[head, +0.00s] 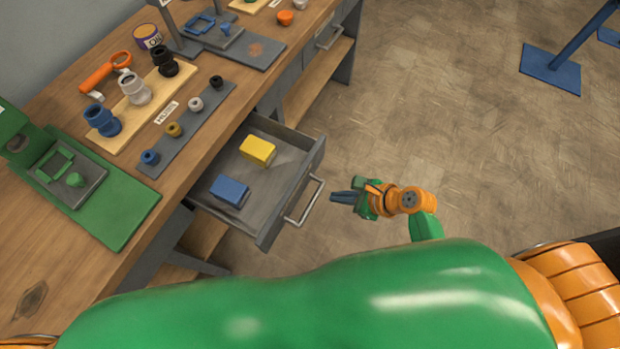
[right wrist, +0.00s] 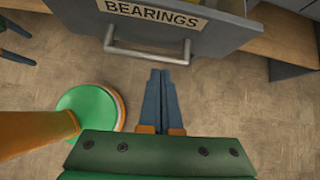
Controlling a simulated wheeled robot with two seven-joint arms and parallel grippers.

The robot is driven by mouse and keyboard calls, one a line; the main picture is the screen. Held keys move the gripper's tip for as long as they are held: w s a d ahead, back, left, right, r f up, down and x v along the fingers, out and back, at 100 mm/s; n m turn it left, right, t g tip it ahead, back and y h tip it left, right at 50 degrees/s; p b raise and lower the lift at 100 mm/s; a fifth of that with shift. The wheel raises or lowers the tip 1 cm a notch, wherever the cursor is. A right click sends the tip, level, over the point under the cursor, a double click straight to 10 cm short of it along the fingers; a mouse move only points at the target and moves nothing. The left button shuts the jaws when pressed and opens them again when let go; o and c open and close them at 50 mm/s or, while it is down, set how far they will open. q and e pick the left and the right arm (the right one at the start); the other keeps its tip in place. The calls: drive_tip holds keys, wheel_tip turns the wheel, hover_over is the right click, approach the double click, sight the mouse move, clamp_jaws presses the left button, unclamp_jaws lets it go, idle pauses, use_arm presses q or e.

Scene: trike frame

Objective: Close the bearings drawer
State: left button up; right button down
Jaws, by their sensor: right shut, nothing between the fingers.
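The bearings drawer (head: 273,211) is pulled out from the workbench in the head view. A yellow block (head: 258,150) and a blue block (head: 229,191) lie inside it. Its front (right wrist: 225,35) carries a "BEARINGS" label (right wrist: 150,12) in the right wrist view. The bar handle (head: 304,201) is on the front, and it also shows in the right wrist view (right wrist: 148,55). My right gripper (head: 334,197) is shut and empty, just outside the handle and pointing toward it. In the right wrist view its fingertips (right wrist: 160,73) appear close below the handle; I cannot tell whether they touch.
The wooden workbench (head: 60,235) holds a green fixture (head: 100,200), a board with hubs (head: 125,125) and a grey strip with several small rings (head: 190,128). Another closed drawer (head: 325,40) is farther along. A blue stand (head: 550,68) is on the floor. The floor right of the drawer is clear.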

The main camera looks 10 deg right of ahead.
wheel_tip(320, 180, up, 2)
drive_tip(key=m+b, duration=0.1)
drive_tip(key=b, duration=0.2)
approach(301, 190)
drive_tip(key=x, duration=0.4)
drive_tip(key=shift+w+f, duration=0.1)
drive_tip(key=shift+f, duration=0.3)
drive_tip(key=shift+w+a+f, duration=0.25)
drive_tip(key=shift+a+f, duration=0.15)
